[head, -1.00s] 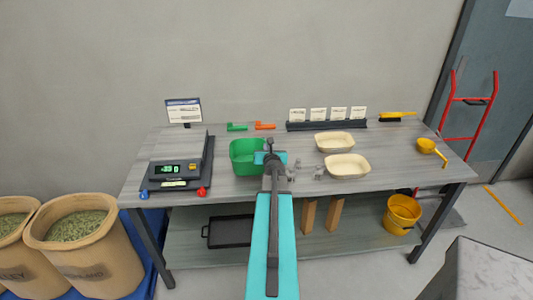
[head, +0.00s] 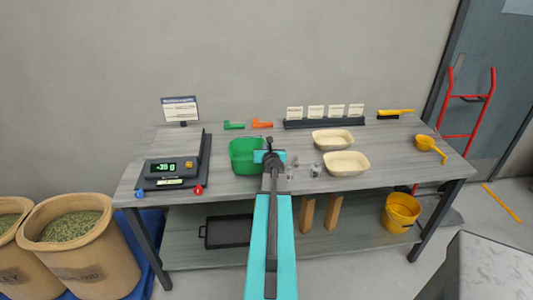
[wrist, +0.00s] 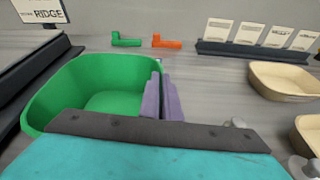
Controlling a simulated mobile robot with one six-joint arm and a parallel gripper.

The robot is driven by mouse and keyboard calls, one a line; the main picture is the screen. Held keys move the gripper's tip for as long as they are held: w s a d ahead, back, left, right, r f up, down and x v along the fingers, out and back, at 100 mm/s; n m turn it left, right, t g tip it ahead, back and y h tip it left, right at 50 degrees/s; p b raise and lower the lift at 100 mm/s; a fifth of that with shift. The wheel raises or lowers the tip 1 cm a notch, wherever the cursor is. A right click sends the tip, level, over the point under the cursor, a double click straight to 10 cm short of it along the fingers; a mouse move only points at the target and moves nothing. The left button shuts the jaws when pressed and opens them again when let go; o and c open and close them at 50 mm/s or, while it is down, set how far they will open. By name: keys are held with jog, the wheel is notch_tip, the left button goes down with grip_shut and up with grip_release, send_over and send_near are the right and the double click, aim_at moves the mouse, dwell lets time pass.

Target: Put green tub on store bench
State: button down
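The green tub (head: 240,150) is over the left-middle of the long grey bench (head: 225,185), to the right of the scale. My gripper (wrist: 161,98) has its two purple-grey fingers close together at the tub's right wall, one on each side of it, and looks shut on it. The tub looks upright and empty where its inside shows in the wrist view (wrist: 110,100). I cannot tell whether its base touches the bench. Which surface is the store bench is not clear; a grey-topped surface (head: 490,265) shows at the lower right.
The scale (head: 175,170) reads about -35 g on the left. Two cream trays (head: 346,163), small metal weights (head: 316,170) and a yellow scoop (head: 430,145) lie to the right. Sacks (head: 80,250) stand on the floor at left, and a red hand truck (head: 470,105) at right.

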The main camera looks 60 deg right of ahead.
jog(key=shift+w+a+f+b, duration=0.1)
jog(key=shift+w+f+b, duration=0.1)
jog(key=shift+f+b, duration=0.4)
jog(key=shift+f, duration=0.2)
jog(key=c, duration=2)
grip_release()
jog(key=shift+s+r, duration=0.1)
jog(key=shift+r, duration=0.05)
jog(key=p+v, duration=0.5)
jog(key=v, duration=0.6)
jog(key=shift+p, duration=0.3)
jog(key=shift+s, duration=0.1)
jog(key=shift+p, duration=0.45)
